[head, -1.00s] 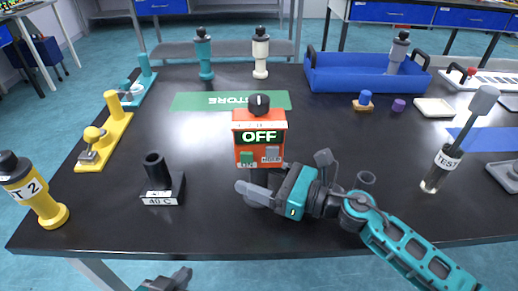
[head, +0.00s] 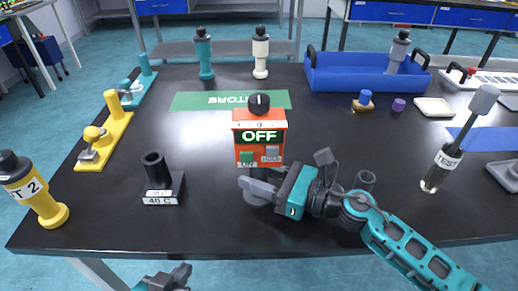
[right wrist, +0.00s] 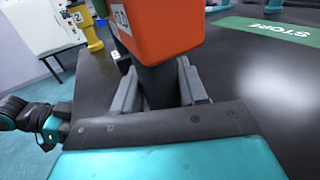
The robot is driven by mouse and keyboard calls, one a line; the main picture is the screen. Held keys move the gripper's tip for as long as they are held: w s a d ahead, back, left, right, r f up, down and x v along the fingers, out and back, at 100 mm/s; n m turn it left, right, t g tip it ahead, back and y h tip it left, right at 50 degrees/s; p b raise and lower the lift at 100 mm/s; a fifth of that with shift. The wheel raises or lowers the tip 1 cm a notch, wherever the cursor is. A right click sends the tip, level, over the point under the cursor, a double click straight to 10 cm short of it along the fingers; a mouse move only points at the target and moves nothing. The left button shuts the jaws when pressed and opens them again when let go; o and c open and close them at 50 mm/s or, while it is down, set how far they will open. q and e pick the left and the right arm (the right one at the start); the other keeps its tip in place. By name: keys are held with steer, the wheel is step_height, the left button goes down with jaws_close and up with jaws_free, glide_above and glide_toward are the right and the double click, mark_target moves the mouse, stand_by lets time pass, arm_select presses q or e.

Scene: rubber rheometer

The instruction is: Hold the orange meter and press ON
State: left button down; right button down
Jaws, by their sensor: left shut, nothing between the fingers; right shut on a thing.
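The orange meter (head: 260,124) stands upright near the middle of the table in the head view. Its display reads OFF, with a dark knob (head: 259,104) on top. A green button (head: 247,158) sits at its lower left and a grey button (head: 272,155) at its lower right. My right gripper (head: 250,188) is shut on the meter's dark stem below the orange body; the right wrist view shows the stem (right wrist: 158,85) between the fingers. My left gripper (head: 182,274) is shut and empty at the bottom edge of the head view, left of and nearer than the meter.
A black holder marked 40 C (head: 162,182) stands left of the meter. A green STORE mat (head: 195,101) lies behind it. Yellow fixtures (head: 108,135) line the left edge, and a blue tray (head: 345,75) is at back right. A TEST probe (head: 447,158) stands at right.

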arm_select(q)
steer(key=shift+s+f, duration=0.2)
steer(key=shift+s, duration=0.1)
stand_by(2.3)
stand_by(0.3)
